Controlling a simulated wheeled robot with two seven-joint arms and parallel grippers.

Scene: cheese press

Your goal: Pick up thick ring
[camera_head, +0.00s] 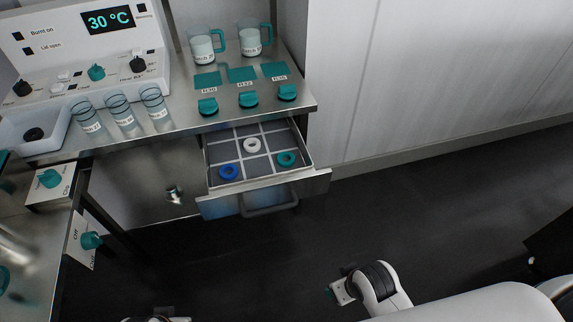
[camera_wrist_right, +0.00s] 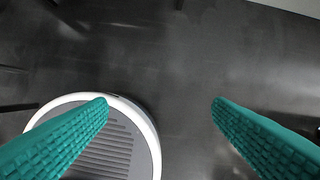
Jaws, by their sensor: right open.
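Three rings lie in separate compartments of an open drawer (camera_head: 236,185) in the head view. One is blue (camera_head: 229,172) at front left, one white (camera_head: 252,145) in the back middle, one teal (camera_head: 286,158) at front right. I cannot tell which is the thick ring. My right gripper (camera_head: 335,291) is over the floor, right of and well below the drawer in the picture. In the right wrist view its two teal fingers (camera_wrist_right: 161,103) are apart with nothing between them. My left gripper (camera_head: 160,318) barely shows at the bottom edge, its fingers cut off.
Above the drawer is a steel counter (camera_head: 180,135) with beakers, cups, teal knobs and a control panel (camera_head: 80,50) reading 30 °C. The drawer's handle (camera_head: 270,205) sticks out in front. A side bench (camera_head: 40,245) stands at left. The dark floor (camera_head: 430,200) to the right is clear.

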